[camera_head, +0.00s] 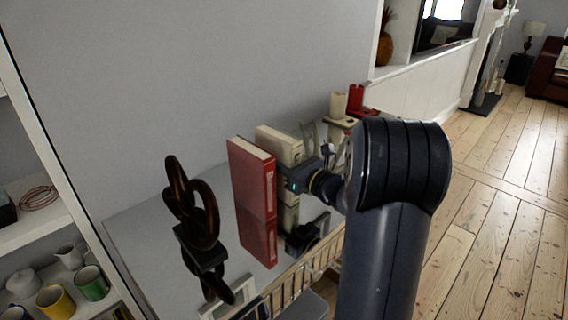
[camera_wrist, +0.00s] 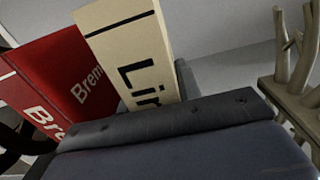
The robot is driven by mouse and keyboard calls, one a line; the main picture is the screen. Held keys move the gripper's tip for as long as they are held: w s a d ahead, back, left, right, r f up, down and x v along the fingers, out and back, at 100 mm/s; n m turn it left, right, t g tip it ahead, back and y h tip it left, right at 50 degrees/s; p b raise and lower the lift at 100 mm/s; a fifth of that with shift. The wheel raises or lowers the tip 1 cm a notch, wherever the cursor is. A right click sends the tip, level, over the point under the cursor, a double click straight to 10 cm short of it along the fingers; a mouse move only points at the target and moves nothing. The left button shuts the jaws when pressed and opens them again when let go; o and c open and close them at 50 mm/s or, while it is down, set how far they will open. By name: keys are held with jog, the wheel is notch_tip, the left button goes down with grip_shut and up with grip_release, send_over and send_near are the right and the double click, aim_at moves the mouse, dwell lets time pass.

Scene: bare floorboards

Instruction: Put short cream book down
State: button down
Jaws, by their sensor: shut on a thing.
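The short cream book (camera_head: 278,143) is upright just behind and right of a taller red book (camera_head: 252,180) on a glossy grey surface. Its spine, with large dark letters, shows close up in the wrist view (camera_wrist: 130,55). My gripper (camera_head: 302,176) is shut on the cream book from the front. The gripper and its reflection hide the book's lower part, so I cannot tell whether it touches the surface. The red book also shows left of the cream one in the wrist view (camera_wrist: 60,80), very near or touching it.
A dark brown knotted sculpture (camera_head: 196,215) stands left of the red book. A branching tan object (camera_wrist: 295,75) stands right of the cream book. A picture frame (camera_head: 230,300) is at the front edge.

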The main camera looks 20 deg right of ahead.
jog(key=c, duration=1.5)
grip_release()
jog(key=shift+f, duration=0.15)
jog(key=o, duration=0.5)
jog(key=shift+r, duration=0.25)
jog(key=v, duration=1.2)
jog(key=shift+f, duration=0.1)
